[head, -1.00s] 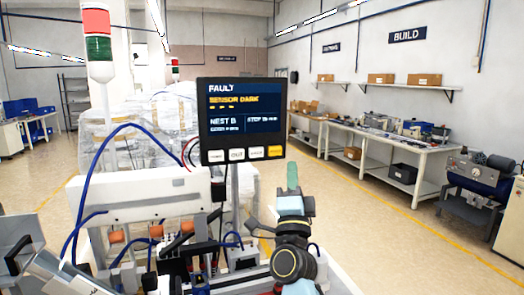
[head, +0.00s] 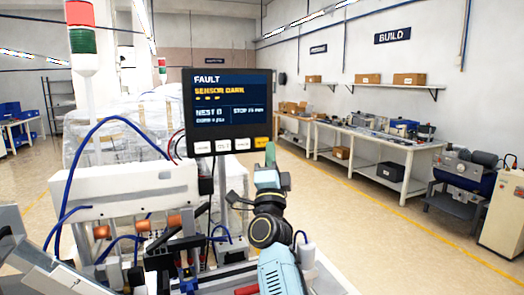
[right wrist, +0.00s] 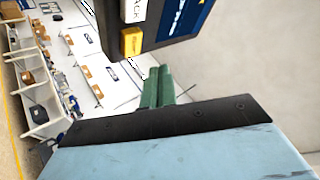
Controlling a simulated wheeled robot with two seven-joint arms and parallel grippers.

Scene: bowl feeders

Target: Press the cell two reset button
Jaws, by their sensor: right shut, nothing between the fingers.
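A dark panel screen (head: 232,98) reads FAULT and SENSOR DARK in the head view. A row of buttons runs along its lower edge, several white and one yellow (head: 261,142) at the right end. Their labels are too small to read surely. My right gripper (head: 270,154) is shut and empty, its green fingers pointing up just below the yellow button. In the right wrist view the green fingers (right wrist: 158,88) point toward the panel's lower edge, near the yellow button (right wrist: 131,42); I see a gap there. My left gripper is not in view.
Below the panel is a machine with a white beam (head: 125,190), blue hoses and orange parts. A red and green signal tower (head: 82,40) stands at the left. A workbench (head: 375,150) lines the right wall.

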